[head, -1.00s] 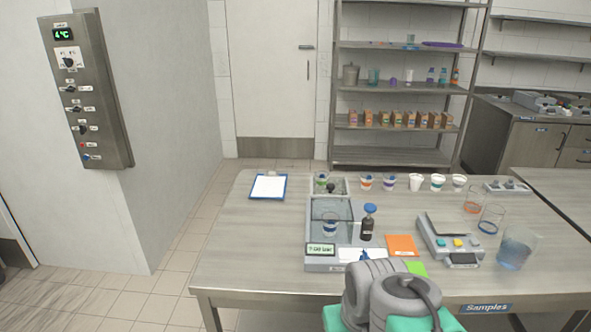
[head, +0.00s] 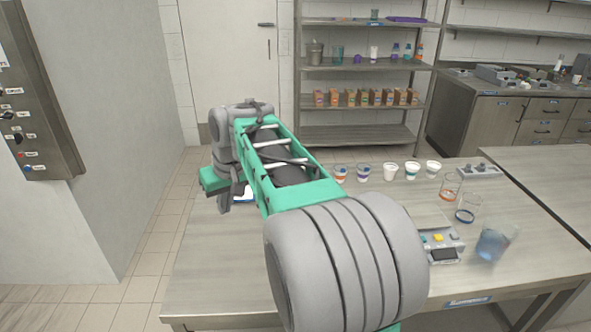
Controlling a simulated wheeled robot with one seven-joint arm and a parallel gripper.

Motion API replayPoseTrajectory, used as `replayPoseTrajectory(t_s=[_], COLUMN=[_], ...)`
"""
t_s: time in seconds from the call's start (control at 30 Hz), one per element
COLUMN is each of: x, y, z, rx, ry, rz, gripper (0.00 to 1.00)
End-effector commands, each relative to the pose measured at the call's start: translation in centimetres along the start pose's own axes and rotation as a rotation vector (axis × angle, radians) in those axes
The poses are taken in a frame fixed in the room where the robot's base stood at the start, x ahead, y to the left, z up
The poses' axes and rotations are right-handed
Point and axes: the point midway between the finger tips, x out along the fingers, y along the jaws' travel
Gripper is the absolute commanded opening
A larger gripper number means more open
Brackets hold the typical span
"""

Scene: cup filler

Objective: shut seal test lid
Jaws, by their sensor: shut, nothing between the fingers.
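The seal test station and its lid are hidden behind my arm, so I cannot tell how the lid stands. My arm reaches across the table from the bottom middle to the upper left. Its far end is over the table's left part. A white patch of the clipboard (head: 243,193) shows just beside the arm's far end.
Several cups stand along the table's back, among them an orange-banded cup (head: 340,173) and a plain white cup (head: 390,172). A scale (head: 441,245), glass beakers (head: 469,208) and a blue-filled beaker (head: 493,243) stand right of my arm. The table's front left (head: 215,285) is clear.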

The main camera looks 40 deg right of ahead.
Motion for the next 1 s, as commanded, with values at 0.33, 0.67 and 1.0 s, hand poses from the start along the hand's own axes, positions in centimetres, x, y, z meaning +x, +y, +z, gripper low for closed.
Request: replayPoseTrajectory(t_s=[0.33, 0.67, 1.0], x=[-0.5, 2.1, 9.1], y=[24.3, 29.2, 29.8], z=[-10.1, -9.2, -9.4], rx=[0.049, 0.047, 0.051], ry=[0.023, 0.023, 0.021], rz=[0.057, 0.078, 0.078], gripper=[0.00, 0.00, 0.00])
